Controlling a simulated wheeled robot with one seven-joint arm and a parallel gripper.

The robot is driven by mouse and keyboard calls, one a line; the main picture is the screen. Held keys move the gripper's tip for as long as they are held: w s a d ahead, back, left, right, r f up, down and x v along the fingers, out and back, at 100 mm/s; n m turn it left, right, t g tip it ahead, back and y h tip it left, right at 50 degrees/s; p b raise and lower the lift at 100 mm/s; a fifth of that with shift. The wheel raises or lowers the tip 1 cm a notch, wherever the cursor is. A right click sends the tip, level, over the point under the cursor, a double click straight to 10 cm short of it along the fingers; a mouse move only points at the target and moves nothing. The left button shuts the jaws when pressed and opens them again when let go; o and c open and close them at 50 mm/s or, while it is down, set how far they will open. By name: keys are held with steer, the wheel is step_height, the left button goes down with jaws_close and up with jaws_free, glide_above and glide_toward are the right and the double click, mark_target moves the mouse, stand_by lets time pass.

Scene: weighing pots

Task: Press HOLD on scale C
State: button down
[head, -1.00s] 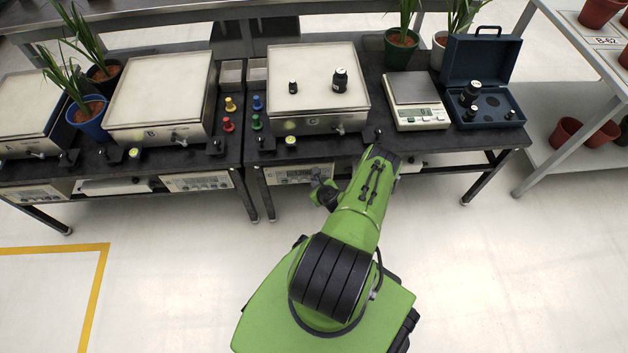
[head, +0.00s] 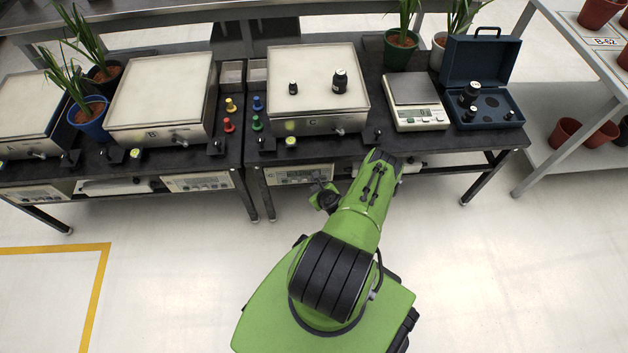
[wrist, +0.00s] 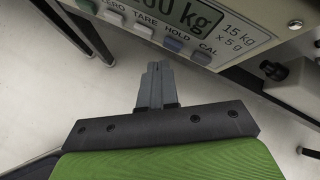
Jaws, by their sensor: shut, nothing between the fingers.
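Scale C has a wide pale pan (head: 318,110) on the bench in the head view. Its indicator panel (head: 297,174) is under the bench edge. The wrist view shows this panel close up, with part of a display (wrist: 192,14) and a row of buttons labelled ZERO, TARE, HOLD and CAL.
Two black weights (head: 340,80) stand on scale C's pan. A small scale (head: 420,116) and an open blue weight case (head: 487,107) are to the right. A black knob (wrist: 273,70) is right of the gripper in the wrist view. The floor in front is clear.

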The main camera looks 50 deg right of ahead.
steer(key=shift+a, duration=0.1)
steer(key=s+a+p, duration=0.2)
steer(key=s+a, duration=0.1)
steer(key=shift+s+a, duration=0.15)
steer(key=shift+a, duration=0.15)
stand_by(0.8)
